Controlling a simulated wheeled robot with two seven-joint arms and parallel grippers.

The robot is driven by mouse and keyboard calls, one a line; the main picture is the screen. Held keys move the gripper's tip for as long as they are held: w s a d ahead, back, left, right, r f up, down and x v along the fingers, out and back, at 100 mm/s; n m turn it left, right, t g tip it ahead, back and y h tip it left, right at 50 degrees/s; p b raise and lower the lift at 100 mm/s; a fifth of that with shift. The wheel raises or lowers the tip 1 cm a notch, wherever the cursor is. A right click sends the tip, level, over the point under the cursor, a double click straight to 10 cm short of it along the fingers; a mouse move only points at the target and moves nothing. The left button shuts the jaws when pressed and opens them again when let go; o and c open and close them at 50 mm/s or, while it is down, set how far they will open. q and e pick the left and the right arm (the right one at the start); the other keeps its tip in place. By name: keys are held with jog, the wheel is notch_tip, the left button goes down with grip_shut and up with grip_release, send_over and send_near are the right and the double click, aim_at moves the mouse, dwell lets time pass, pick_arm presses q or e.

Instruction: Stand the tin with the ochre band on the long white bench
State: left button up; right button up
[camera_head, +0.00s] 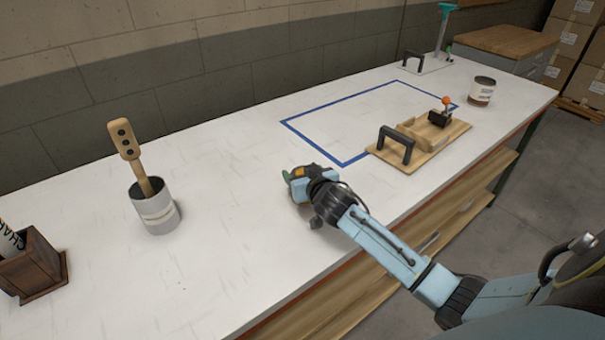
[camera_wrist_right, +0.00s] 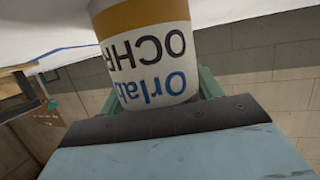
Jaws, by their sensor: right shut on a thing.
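The tin with the ochre band (camera_wrist_right: 150,55) fills the top middle of the right wrist view. It is white with blue and dark lettering, which shows upside down there, as does the room. My right gripper (camera_head: 299,180) is shut on it, with a green finger on each side. In the head view the gripper and wrist mostly hide the tin, low over the middle of the long white bench (camera_head: 235,215). The tin's base is out of the wrist view, so I cannot tell whether it touches the bench. My left gripper is not in view.
A grey-white pot (camera_head: 156,212) with a wooden paddle stands left, beside a brown wooden box (camera_head: 32,268). A blue tape outline (camera_head: 310,143) and a wooden jig board (camera_head: 425,146) lie right of the gripper. Another tin (camera_head: 481,91) stands far right. Bench around the gripper is clear.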

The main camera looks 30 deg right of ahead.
jog(key=o, duration=1.1)
jog(key=shift+r, duration=0.2)
jog(key=shift+s+a, duration=0.1)
jog(key=shift+s, duration=0.25)
jog(key=p+v, duration=0.1)
jog(key=v, duration=1)
jog(key=shift+s+r+p, duration=0.1)
jog(key=shift+s+p, duration=0.05)
jog(key=shift+p, duration=0.15)
